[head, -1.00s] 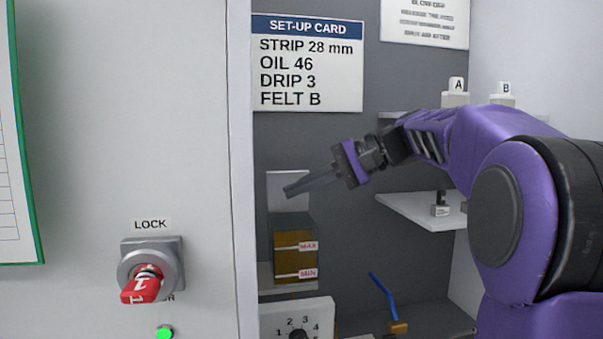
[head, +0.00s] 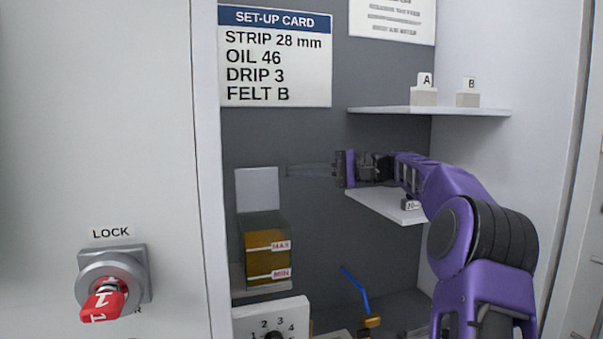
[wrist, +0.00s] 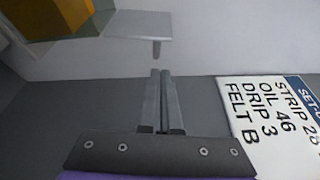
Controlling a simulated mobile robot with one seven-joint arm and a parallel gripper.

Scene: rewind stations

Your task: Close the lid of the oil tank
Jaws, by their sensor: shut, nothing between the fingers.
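The oil tank (head: 266,262) is a box with amber oil between MAX and MIN marks. Its pale grey lid (head: 257,189) stands open, upright at the back of the tank. My gripper (head: 289,170) is shut and empty, level with the upper part of the lid and just right of it, fingers pointing left. In the wrist view the shut fingers (wrist: 161,75) point toward a grey plate with a small tab, seemingly the lid (wrist: 120,38), with a gap between. The tank (wrist: 65,18) shows partly at the upper left there.
The set-up card (head: 275,56) is on the back wall above. A shelf (head: 385,207) lies below my wrist, and a higher shelf (head: 440,111) holds blocks A and B. A numbered dial panel (head: 271,321) is below the tank. A cabinet front with a red lock switch (head: 104,300) stands at left.

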